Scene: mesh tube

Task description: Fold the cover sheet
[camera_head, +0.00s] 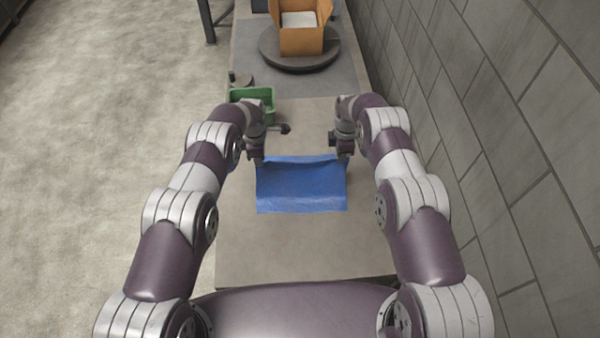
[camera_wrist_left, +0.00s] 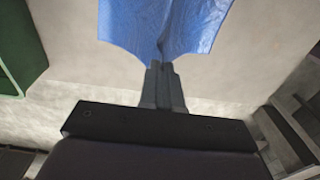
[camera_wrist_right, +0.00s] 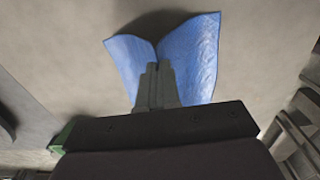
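The blue cover sheet (camera_head: 302,190) lies on the table in front of me, with its far edge raised between my two grippers. My left gripper (camera_head: 258,160) is shut on the sheet's far left corner; the left wrist view shows the blue sheet (camera_wrist_left: 165,22) pinched between the closed fingers (camera_wrist_left: 163,72). My right gripper (camera_head: 343,157) is shut on the far right corner; the right wrist view shows the sheet (camera_wrist_right: 190,55) pinched and flaring on both sides of the fingers (camera_wrist_right: 158,75). The near part of the sheet looks flat on the table.
A green bin (camera_head: 262,97) stands behind my left gripper, and a dark small item (camera_head: 284,128) shows beside that gripper. Farther back, an open cardboard box (camera_head: 300,38) sits on a round turntable (camera_head: 300,62). The table (camera_head: 290,250) is clear nearer me. A tiled wall is at the right.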

